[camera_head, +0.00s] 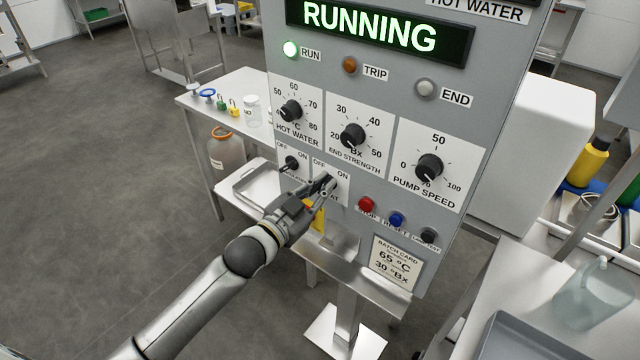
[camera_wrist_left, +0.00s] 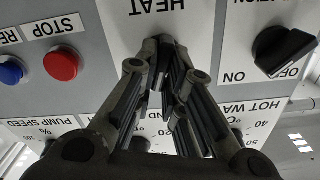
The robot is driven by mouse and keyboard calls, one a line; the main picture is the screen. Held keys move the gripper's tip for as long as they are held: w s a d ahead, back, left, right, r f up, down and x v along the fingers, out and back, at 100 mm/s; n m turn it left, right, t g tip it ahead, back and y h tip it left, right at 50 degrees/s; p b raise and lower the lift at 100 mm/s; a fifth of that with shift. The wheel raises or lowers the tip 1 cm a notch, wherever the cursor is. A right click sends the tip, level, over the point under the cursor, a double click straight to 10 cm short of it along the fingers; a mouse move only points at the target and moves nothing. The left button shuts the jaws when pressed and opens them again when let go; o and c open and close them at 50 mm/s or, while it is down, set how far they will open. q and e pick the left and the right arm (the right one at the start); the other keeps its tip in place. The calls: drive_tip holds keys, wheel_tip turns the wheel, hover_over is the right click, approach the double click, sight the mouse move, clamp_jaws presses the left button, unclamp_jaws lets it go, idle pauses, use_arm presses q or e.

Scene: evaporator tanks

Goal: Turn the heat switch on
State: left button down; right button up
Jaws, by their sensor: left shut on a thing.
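The heat switch sits on its white plate, whose HEAT label (camera_wrist_left: 157,7) shows upside down in the left wrist view. My left gripper (camera_head: 325,186) reaches this plate on the grey control panel in the head view. Its fingers (camera_wrist_left: 163,62) are shut on the heat switch knob. The fingers mostly hide the knob, so I cannot tell whether it points to OFF or ON. My right gripper is in neither view.
Another OFF/ON switch (camera_head: 292,163) is just left of the heat switch. Red (camera_head: 366,204) and blue (camera_head: 396,219) buttons are to the right. Three dials are above.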

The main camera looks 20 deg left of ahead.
use_arm(q)
drive_tip(key=m, duration=0.5)
drive_tip(key=shift+d+f+p, duration=0.1)
drive_tip(key=shift+f+p, duration=0.05)
drive_tip(key=shift+p, duration=0.25)
drive_tip(key=shift+m, duration=0.3)
drive_tip(key=c, duration=1.5)
unclamp_jaws()
drive_tip(key=shift+s, duration=0.15)
drive_tip(key=v, duration=1.1)
drive_tip(key=shift+s, duration=0.4)
